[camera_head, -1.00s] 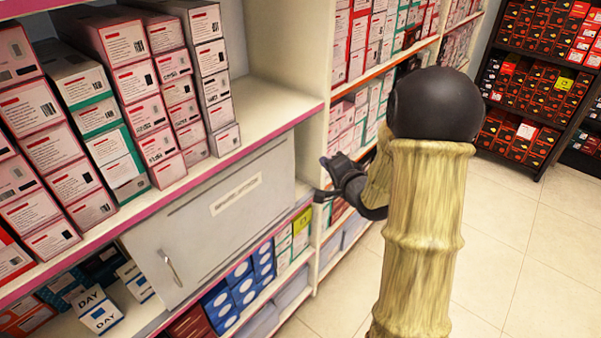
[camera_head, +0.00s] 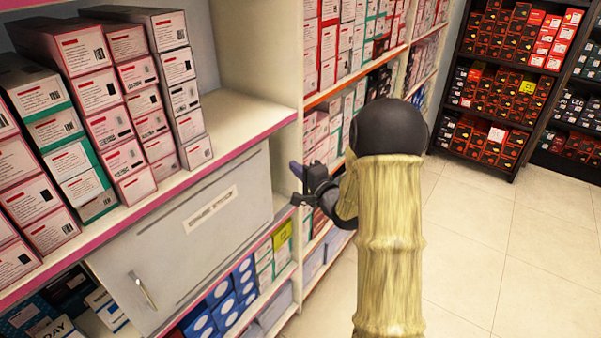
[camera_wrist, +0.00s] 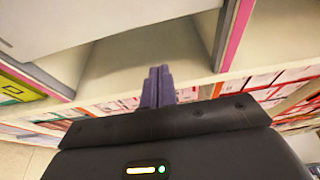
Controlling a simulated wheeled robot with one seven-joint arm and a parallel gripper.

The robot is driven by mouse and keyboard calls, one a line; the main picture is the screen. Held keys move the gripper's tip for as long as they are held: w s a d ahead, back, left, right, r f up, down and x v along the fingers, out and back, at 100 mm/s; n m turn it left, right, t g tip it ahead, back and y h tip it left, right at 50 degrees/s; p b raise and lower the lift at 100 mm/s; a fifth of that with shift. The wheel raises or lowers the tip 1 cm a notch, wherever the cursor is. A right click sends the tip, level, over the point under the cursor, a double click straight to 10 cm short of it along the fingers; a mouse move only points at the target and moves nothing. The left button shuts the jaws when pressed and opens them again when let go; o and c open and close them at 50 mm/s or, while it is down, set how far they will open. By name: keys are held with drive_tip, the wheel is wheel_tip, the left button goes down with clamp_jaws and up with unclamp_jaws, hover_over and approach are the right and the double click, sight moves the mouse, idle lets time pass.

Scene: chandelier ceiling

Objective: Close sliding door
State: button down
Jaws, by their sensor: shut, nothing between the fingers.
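The sliding door (camera_head: 190,225) is a flat grey-white panel with a label and a small metal handle (camera_head: 141,291) near its lower left corner. It stands in a shelf bay below a pink-edged shelf. A gap shows between its right edge and the bay's right upright. In the wrist view part of the door panel (camera_wrist: 100,22) lies at the upper left. My gripper (camera_head: 297,180) is at the right end of the bay. In the wrist view its fingers (camera_wrist: 158,72) are together and empty, in front of the open bay. Contact with the door cannot be told.
Boxes (camera_head: 115,120) stack on the shelf above the door. Blue boxes (camera_head: 222,300) and others sit below it. More stocked shelves (camera_head: 350,50) continue to the right, and a dark shelf (camera_head: 505,90) stands at the back. The tiled floor (camera_head: 490,230) is clear on the right.

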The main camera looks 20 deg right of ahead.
drive_tip(key=w+a+p, duration=0.1)
drive_tip(key=w+a, duration=0.2)
drive_tip(key=a, duration=0.2)
drive_tip(key=shift+w, duration=0.2)
idle(0.3)
drive_tip(key=shift+w, duration=0.1)
idle(0.3)
